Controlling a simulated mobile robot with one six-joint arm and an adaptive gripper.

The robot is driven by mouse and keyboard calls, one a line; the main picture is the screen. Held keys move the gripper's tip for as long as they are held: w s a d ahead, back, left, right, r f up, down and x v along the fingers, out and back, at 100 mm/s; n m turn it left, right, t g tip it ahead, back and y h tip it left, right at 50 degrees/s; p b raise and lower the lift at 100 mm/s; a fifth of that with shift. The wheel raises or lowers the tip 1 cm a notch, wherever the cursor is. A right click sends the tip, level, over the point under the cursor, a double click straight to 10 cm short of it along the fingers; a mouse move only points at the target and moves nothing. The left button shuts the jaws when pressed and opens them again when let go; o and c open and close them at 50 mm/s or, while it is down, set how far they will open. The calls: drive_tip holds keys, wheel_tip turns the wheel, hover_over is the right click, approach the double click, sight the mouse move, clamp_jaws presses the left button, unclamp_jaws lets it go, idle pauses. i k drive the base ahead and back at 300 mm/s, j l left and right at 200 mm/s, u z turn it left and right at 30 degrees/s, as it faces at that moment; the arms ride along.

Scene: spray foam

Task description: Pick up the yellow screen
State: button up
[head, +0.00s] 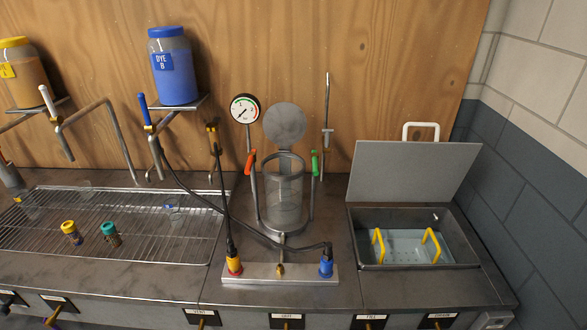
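A small dark piece with a yellow top (68,228) stands slightly tilted on the wire rack at the left. A similar piece with a teal top (111,232) stands just to its right. In the open basin at the right, a pale perforated tray (405,250) has two yellow handles. I cannot tell for sure which of the yellow-marked things is the yellow screen. My gripper is not in view.
The wire rack (150,243) also holds small clear cups. Dye jars (174,75) stand on shelves above, with bent pipes below. A clear mesh cylinder (282,195) and crossing black hoses occupy the middle. The basin's lid (412,172) stands raised.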

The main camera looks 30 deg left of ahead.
sight(68, 227)
drive_tip(key=u, duration=2.75)
drive_tip(key=i+j+z, duration=0.2)
drive_tip(key=i, duration=0.3)
drive_tip(key=i+j+z, duration=0.25)
drive_tip(key=i+j, duration=0.15)
drive_tip(key=i+j+z, duration=0.2)
drive_tip(key=i+j, duration=0.25)
drive_tip(key=i+j+z, duration=0.25)
drive_tip(key=j, duration=0.4)
drive_tip(key=i+j+z, duration=0.2)
drive_tip(key=i+j, duration=0.25)
drive_tip(key=j, duration=0.15)
